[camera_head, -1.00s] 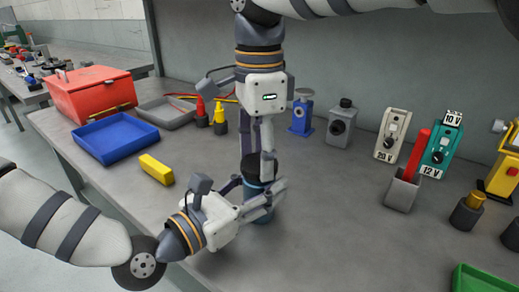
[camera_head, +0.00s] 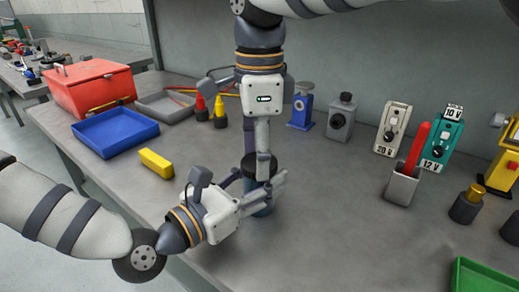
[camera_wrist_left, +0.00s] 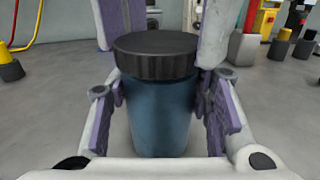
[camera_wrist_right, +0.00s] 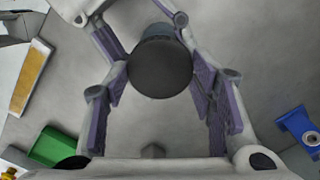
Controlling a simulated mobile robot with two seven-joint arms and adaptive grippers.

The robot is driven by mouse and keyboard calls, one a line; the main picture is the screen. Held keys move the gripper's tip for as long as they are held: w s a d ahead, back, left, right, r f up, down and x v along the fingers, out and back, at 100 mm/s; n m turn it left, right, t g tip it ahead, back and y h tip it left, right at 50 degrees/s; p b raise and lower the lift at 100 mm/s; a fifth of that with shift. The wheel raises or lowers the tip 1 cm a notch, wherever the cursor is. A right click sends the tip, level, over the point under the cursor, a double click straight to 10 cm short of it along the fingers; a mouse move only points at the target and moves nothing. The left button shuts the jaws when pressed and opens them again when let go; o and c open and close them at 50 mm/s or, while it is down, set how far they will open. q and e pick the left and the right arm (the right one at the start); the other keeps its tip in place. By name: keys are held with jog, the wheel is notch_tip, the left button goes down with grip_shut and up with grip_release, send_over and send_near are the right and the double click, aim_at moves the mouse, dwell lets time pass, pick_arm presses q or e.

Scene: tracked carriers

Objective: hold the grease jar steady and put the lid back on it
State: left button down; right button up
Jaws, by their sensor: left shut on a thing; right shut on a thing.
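The grease jar (camera_head: 262,209) is a blue-teal cylinder standing upright near the bench's front. My left gripper (camera_head: 258,192) is shut on its body from the side, and the jar shows between its fingers in the left wrist view (camera_wrist_left: 158,115). The black ribbed lid (camera_wrist_left: 157,55) sits on the jar's top and looks level. Whether its thread is engaged cannot be seen. My right gripper (camera_head: 262,160) points down from above and is shut on the lid, which also shows between its fingers in the right wrist view (camera_wrist_right: 160,68).
A yellow block (camera_head: 156,165), a blue tray (camera_head: 115,143) and a red toolbox (camera_head: 92,93) lie to the left. A grey holder with a red bar (camera_head: 402,188) stands to the right, near a green bin (camera_head: 485,275). The bench between jar and holder is clear.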

jog(key=m, duration=1.1)
jog(key=o, duration=0.8)
jog(key=shift+c, duration=0.2)
jog(key=shift+r, duration=0.1)
jog(key=shift+r, duration=2.2)
jog(key=shift+c, duration=0.4)
